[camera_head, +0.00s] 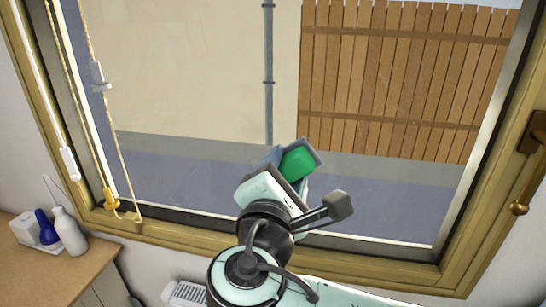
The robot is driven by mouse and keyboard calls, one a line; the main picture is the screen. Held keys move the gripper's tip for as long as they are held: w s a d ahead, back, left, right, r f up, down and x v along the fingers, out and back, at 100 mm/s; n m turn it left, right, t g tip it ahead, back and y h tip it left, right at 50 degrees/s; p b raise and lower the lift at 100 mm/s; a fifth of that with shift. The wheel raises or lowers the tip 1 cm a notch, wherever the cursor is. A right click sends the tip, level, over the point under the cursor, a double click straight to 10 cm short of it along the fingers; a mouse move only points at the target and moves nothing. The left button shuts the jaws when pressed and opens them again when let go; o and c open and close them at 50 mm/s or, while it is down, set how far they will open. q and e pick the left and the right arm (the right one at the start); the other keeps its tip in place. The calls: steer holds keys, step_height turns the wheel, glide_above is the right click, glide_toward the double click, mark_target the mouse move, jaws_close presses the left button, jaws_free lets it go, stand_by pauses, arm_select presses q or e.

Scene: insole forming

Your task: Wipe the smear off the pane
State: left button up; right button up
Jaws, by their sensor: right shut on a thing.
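The window pane (200,110) fills most of the head view, inside a wooden frame. I cannot make out a smear on it; part of the lower pane is behind my right arm. My right gripper (287,172) is in front of the lower middle of the pane. It is shut on a green block (298,163), which looks like a sponge, partly hidden by the fingers. I cannot tell whether the block touches the glass. My left gripper is not in view.
A wooden counter (60,272) at lower left bears a white bottle (69,232), a blue bottle (46,228) and a white box. Cords (105,125) hang at the pane's left. A window handle (519,207) is on the right. The upper pane is unobstructed.

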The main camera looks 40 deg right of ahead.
steer(key=p, duration=0.2)
glide_toward(245, 128)
steer(key=a, duration=0.1)
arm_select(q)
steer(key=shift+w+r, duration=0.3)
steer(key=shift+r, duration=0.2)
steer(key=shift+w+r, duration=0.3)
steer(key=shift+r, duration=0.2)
arm_select(e)
steer(key=shift+x, duration=2.6)
steer(key=shift+s+d, duration=0.15)
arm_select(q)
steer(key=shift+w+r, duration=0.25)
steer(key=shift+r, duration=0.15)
arm_select(e)
steer(key=shift+x, duration=0.95)
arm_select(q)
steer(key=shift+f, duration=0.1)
